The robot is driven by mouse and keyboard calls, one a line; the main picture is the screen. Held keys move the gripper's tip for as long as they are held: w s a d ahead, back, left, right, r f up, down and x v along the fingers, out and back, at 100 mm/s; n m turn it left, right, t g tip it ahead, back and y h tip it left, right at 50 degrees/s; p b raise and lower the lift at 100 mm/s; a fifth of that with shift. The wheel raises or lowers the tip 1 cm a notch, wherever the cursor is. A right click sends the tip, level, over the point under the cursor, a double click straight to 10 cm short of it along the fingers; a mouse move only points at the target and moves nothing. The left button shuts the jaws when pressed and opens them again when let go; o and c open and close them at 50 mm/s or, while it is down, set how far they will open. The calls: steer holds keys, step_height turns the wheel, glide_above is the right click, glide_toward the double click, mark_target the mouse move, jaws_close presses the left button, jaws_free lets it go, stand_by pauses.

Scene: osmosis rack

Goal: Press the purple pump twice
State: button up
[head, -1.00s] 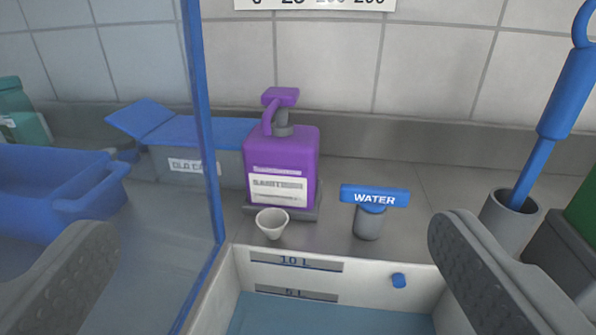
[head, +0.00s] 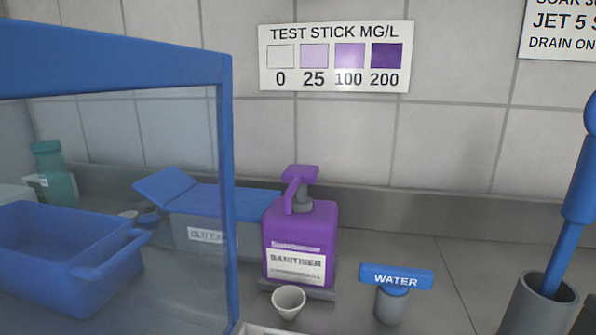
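The purple pump (head: 300,184) sits on top of a purple sanitiser bottle (head: 318,225) with a white label. Its nozzle points down and to the left. The bottle stands upright on a grey stand (head: 322,293) near the back wall. A small white cup (head: 288,301) stands in front of the bottle. My gripper is not in this view now, so its relation to the pump is hidden.
A blue-framed clear panel (head: 226,200) stands left of the bottle, with a blue tub (head: 65,255) behind it. A blue-lidded grey box (head: 205,205) is left of the bottle. The blue WATER tap (head: 396,278) and a blue-handled tool in a grey holder (head: 540,300) are to the right.

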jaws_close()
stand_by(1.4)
